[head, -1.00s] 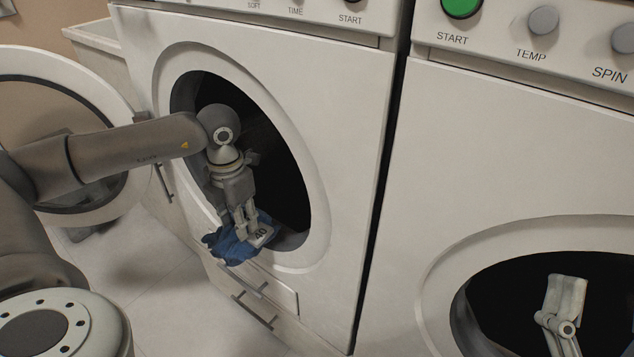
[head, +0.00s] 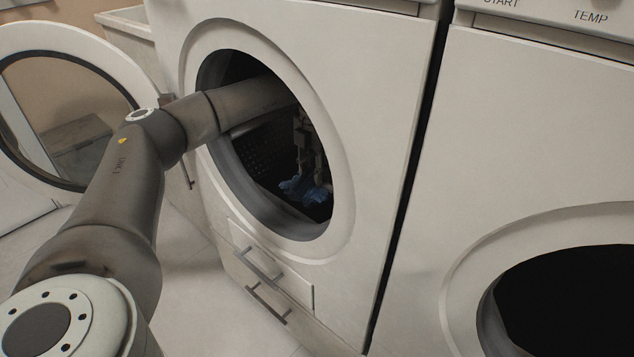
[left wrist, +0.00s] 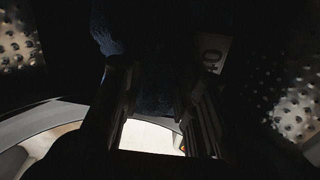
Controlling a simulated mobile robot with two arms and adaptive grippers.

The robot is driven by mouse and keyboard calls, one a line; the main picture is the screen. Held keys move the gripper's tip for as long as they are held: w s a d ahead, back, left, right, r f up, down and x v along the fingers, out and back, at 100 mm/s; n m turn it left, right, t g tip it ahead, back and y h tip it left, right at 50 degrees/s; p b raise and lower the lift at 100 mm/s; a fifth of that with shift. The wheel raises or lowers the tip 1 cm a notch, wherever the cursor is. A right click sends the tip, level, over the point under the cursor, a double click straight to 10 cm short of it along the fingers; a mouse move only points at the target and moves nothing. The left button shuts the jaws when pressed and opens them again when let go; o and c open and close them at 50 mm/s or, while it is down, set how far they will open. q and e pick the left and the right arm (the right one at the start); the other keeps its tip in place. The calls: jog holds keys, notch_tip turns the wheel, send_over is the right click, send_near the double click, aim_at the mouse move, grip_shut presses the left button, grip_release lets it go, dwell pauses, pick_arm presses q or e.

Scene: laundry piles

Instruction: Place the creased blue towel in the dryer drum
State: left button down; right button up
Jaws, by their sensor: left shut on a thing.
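The creased blue towel (head: 304,190) is inside the dryer drum (head: 262,150), low in the dark opening. My left gripper (head: 312,178) reaches in through the round door opening and is shut on the towel. In the left wrist view the towel (left wrist: 108,42) shows as a dark bluish bulk at the fingers (left wrist: 155,105), with perforated drum wall on both sides. Much of the towel is lost in shadow, so I cannot tell whether it touches the drum floor. My right gripper is not in view.
The dryer's round door (head: 120,75) stands open at the left. A second machine (head: 530,130) with a dark round opening stands at the right. Drawer handles (head: 258,266) stick out below the dryer opening.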

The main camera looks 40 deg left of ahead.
pick_arm(q)
jog(key=shift+w, duration=0.35)
jog(key=c, duration=2.2)
grip_release()
notch_tip(320, 180, down, 4)
jog(key=shift+r+b, duration=0.2)
jog(key=shift+b, duration=0.9)
jog(key=shift+r, duration=0.1)
grip_shut()
jog(key=o, duration=1.1)
grip_release()
